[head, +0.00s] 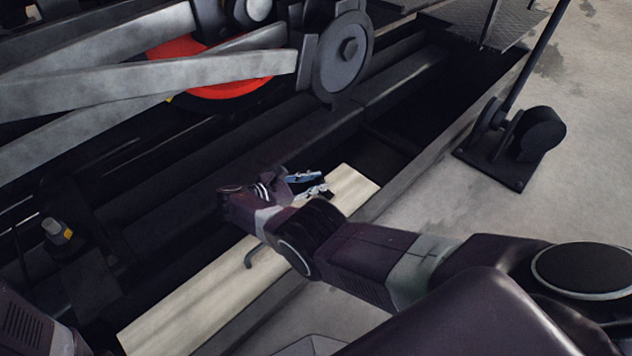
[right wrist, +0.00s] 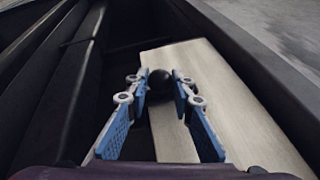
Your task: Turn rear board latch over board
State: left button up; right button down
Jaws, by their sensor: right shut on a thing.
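The pale board (head: 200,290) lies lengthwise over the dark pit, from bottom left toward the middle. It also shows in the right wrist view (right wrist: 245,125). My right gripper (head: 312,184) is over the far end of the board. In the right wrist view its blue fingers (right wrist: 160,92) are closed around a round black knob (right wrist: 160,80), which I take to be the rear board latch. The knob's lower part and the latch arm are hidden, so I cannot tell which way the latch points. My left gripper is not in view.
Grey rods and a red wheel (head: 222,80) are at upper left. A black lever stand (head: 515,140) is on the concrete at right. The dark pit (head: 400,130) lies open beyond the board.

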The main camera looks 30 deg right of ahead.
jog(key=c, duration=1.9)
grip_release()
jog(key=shift+f, duration=0.1)
jog(key=shift+c, duration=0.2)
jog(key=v, duration=0.7)
jog(key=shift+s+a, duration=0.1)
jog(key=shift+a, duration=0.25)
jog(key=shift+s, duration=0.1)
